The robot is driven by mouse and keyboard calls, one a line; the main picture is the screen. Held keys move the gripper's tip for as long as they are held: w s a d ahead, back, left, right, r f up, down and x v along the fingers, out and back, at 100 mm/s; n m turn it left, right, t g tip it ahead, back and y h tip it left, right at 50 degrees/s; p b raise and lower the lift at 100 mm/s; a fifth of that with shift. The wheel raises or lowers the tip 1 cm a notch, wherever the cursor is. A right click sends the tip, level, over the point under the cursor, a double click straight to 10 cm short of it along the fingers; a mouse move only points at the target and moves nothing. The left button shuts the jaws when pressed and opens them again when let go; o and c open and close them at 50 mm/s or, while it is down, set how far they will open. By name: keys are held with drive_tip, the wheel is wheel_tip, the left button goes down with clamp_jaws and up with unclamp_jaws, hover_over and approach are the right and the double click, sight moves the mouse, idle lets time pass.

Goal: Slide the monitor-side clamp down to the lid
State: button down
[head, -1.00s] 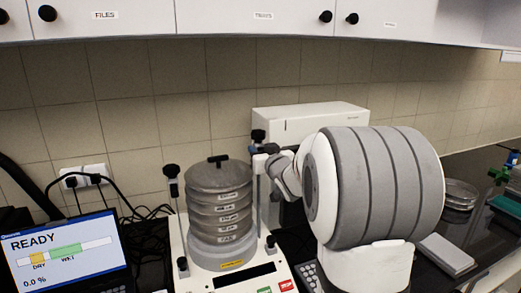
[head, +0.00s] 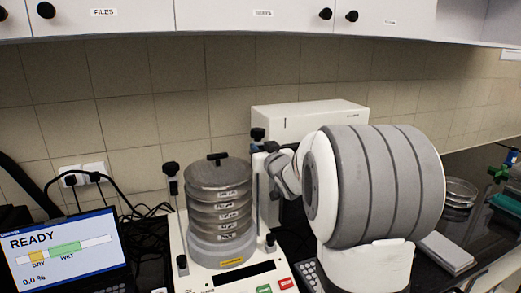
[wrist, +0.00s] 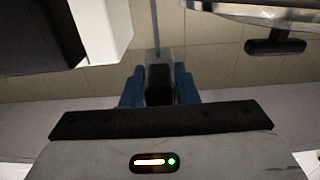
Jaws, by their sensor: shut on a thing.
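The sieve stack (head: 220,205) stands on the white shaker base, with a round grey lid (head: 205,172) and a black handle on top. A post with a black-topped clamp (head: 171,168) stands at its left, on the side of the monitor (head: 60,250). A second clamp (head: 258,134) tops the post at the right. My gripper (head: 268,147) is at this right post, just below its black knob and above lid height. In the wrist view, my blue fingertips (wrist: 158,88) are shut on a dark piece of the right clamp. My arm partly hides that post.
A white box (head: 305,118) stands behind the right post. Wall cabinets (head: 240,18) hang above. Cables lie behind the stack at left. In the wrist view, the lid's dark handle (wrist: 275,46) shows at upper right.

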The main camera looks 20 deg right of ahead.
wheel_tip(320, 180, down, 4)
drive_tip(key=b, duration=0.3)
drive_tip(key=shift+r, duration=0.25)
drive_tip(key=c, duration=1.3)
unclamp_jaws()
drive_tip(key=shift+s, duration=0.1)
drive_tip(key=s+b, duration=0.2)
drive_tip(key=s, duration=0.5)
drive_tip(key=shift+s, duration=0.35)
